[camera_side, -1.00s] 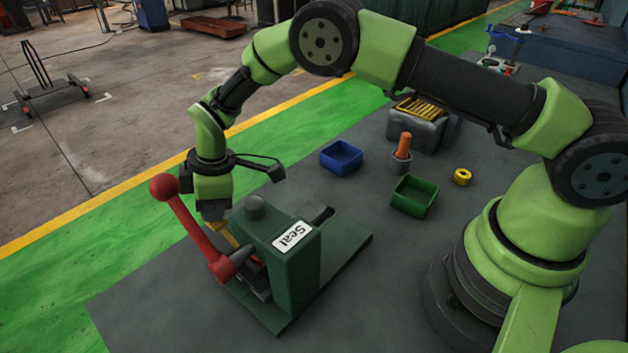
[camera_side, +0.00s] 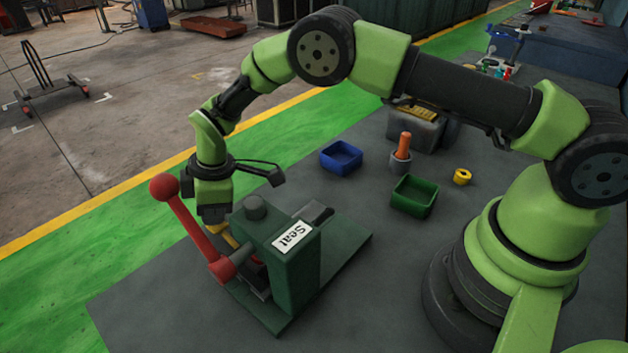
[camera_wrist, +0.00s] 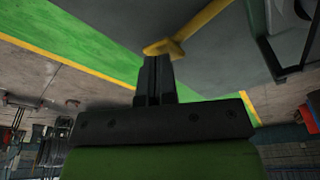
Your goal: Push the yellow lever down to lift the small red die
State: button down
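The yellow lever (camera_side: 226,236) juts out from the left of a dark green block labelled "Seat" (camera_side: 290,262). Its flat end also shows in the wrist view (camera_wrist: 165,47), right at my fingertips. My gripper (camera_side: 213,221) points down over the lever's outer end. In the wrist view its two dark fingers (camera_wrist: 156,62) are together, with nothing seen between them. The tips look to touch the lever end, but I cannot be sure of contact. I cannot make out the small red die; the block and the red handle may hide it.
A red handle with a ball knob (camera_side: 165,187) slants up close left of my gripper. Behind the block stand a blue bin (camera_side: 341,157), a green bin (camera_side: 414,196), a grey cup with an orange handle (camera_side: 401,162) and a yellow ring (camera_side: 462,177). The front mat is clear.

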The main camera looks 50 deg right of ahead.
jog(key=shift+s+f, duration=0.1)
jog(key=s+a+v, duration=0.1)
jog(key=v, duration=0.9)
jog(key=shift+a+r, duration=0.35)
dwell(0.4)
jog(key=s+d+r+m+t, duration=0.1)
jog(key=s+d+r+m, duration=0.3)
jog(key=r, duration=0.4)
jog(key=s+d+r+m+t, duration=0.2)
jog(key=s+d+r+m, duration=0.15)
jog(key=r, duration=0.45)
jog(key=s+d+r+m+t, duration=0.1)
jog(key=s+d+m, duration=0.2)
jog(key=s, duration=0.5)
jog(key=s+d+r+m+t, duration=0.1)
jog(key=s+d+m+t, duration=0.1)
jog(key=s+m, duration=0.3)
jog(key=s+d, duration=0.1)
jog(key=s, duration=0.3)
jog(key=shift+d+r, duration=0.15)
jog(key=shift+d, duration=0.15)
